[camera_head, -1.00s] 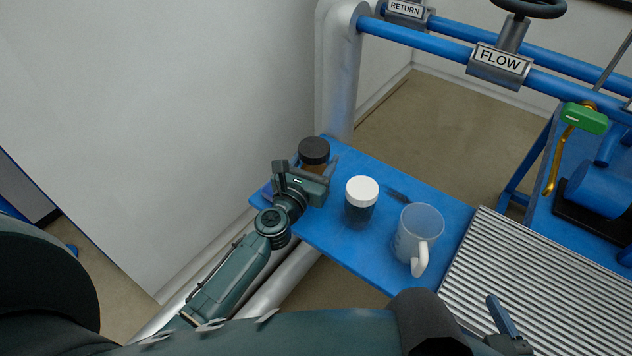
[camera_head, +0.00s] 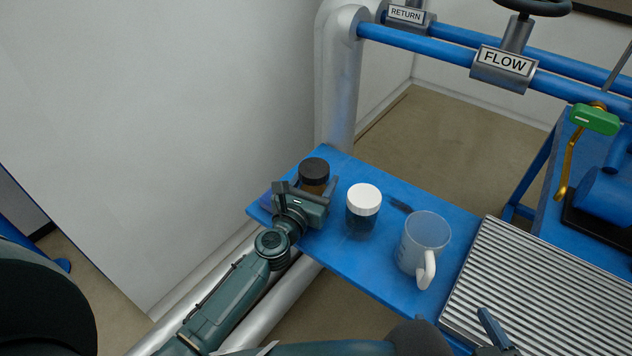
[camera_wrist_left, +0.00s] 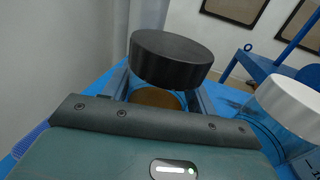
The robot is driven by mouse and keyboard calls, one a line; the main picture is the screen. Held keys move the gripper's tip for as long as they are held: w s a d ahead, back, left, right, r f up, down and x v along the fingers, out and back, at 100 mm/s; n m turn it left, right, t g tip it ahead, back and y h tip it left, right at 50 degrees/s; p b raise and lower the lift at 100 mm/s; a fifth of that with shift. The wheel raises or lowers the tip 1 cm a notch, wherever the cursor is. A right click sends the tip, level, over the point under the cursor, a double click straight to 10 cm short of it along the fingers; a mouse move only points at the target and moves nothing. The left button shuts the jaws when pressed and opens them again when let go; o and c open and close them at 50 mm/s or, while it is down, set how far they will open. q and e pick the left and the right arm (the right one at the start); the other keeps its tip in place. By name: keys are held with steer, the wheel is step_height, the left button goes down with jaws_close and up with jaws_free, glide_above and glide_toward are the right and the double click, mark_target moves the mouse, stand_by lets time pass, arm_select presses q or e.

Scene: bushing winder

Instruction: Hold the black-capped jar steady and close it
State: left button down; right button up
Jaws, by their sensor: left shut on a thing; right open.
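The black-capped jar (camera_head: 314,171) has an amber body and stands near the far left corner of the blue shelf. In the left wrist view its black cap (camera_wrist_left: 171,60) sits above the amber body (camera_wrist_left: 155,98); I cannot tell how tightly it is seated. My left gripper (camera_head: 311,189) is shut on the jar's body, below the cap, with one finger on each side. My right gripper (camera_head: 496,334) is open, only partly in view at the bottom right, away from the jar.
A white-capped jar (camera_head: 363,211) stands just right of the held jar, and a translucent mug (camera_head: 424,245) stands beyond it. A small dark item (camera_head: 399,204) lies behind them. A ribbed metal surface (camera_head: 545,290) adjoins the blue shelf (camera_head: 345,265). A wall rises at left.

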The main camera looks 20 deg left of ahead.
arm_select(q)
steer(key=shift+f, duration=0.3)
steer(key=shift+c, duration=2.3)
jaws_free()
steer(key=shift+r, duration=0.1)
steer(key=shift+r, duration=0.2)
steer(key=shift+s, duration=0.35)
steer(key=s, duration=0.3)
steer(key=s+a, duration=0.1)
steer(key=s, duration=0.2)
steer(key=s+b, duration=0.1)
steer(key=s, duration=0.2)
steer(key=shift+s+a+f, duration=0.15)
steer(key=shift+s, duration=0.25)
steer(key=shift+s+a, duration=0.1)
steer(key=shift+s, duration=0.65)
